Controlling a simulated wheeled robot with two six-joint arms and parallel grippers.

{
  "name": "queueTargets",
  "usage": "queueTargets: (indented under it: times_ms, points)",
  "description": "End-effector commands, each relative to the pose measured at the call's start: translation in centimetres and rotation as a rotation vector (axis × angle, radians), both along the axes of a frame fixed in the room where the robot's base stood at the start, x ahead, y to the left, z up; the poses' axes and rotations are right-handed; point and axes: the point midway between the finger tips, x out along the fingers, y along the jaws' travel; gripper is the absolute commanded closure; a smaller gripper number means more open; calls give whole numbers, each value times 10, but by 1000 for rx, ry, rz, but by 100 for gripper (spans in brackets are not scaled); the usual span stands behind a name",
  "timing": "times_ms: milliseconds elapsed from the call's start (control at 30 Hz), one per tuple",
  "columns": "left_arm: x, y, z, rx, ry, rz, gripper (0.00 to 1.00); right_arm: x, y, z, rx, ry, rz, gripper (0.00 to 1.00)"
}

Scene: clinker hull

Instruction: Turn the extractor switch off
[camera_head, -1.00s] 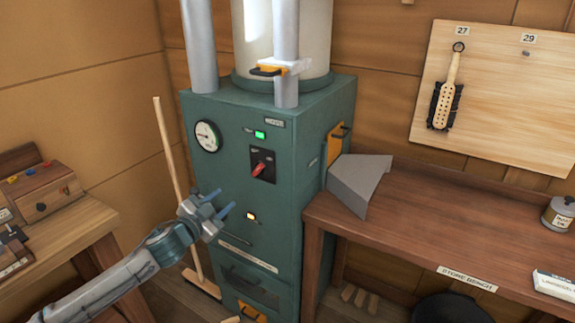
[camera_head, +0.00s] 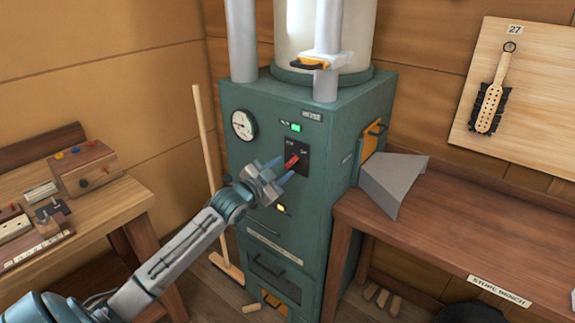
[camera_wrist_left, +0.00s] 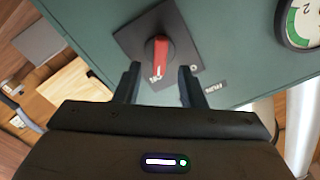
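The extractor switch is a red lever (camera_head: 291,162) on a black plate (camera_head: 303,150) on the front of the green cabinet (camera_head: 262,110). A green lamp (camera_head: 296,127) is lit above it. My left gripper (camera_head: 278,171) is open just in front of the switch, its blue fingertips pointing at it. In the left wrist view, the red lever (camera_wrist_left: 158,56) lies between and just beyond the two dark fingers (camera_wrist_left: 158,82), with a gap on each side. The lettering on the plate is too small to read surely. My right gripper is not in view.
A round gauge (camera_head: 243,125) is left of the switch, and an amber lamp (camera_head: 281,208) is below. A broom (camera_head: 207,150) leans beside the cabinet. The store bench (camera_head: 450,220) with a grey hood-shaped piece (camera_head: 392,183) stands right, another workbench (camera_head: 90,215) left.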

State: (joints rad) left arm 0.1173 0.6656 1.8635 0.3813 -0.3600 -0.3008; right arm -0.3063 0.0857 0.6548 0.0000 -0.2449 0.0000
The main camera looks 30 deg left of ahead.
Motion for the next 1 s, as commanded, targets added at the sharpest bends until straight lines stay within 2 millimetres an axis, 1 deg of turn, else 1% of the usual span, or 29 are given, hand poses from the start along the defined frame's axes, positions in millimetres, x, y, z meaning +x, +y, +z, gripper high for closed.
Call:
queueTargets:
  times_ms: [100, 300, 633, 700, 767, 800, 833, 1000]
  points:
    - [16, -1, 1, -4, -1, 2, 64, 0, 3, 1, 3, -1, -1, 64]
    - [30, -3, 1, -1, 0, 0, 64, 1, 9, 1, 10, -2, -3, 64]
    - [33, -3, 0, 2, 0, -1, 64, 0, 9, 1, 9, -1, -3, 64]
    - [32, -3, 0, 2, 0, -1, 77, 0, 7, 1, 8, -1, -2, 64]
    - [32, -3, 0, 1, 0, -1, 89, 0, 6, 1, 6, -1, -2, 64]
    - [32, -3, 0, 1, 0, -1, 97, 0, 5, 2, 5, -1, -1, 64]
    - [32, -3, 0, 1, 0, -1, 100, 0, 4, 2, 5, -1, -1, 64]
    - [32, -3, 0, -1, 1, -1, 100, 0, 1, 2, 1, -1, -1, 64]
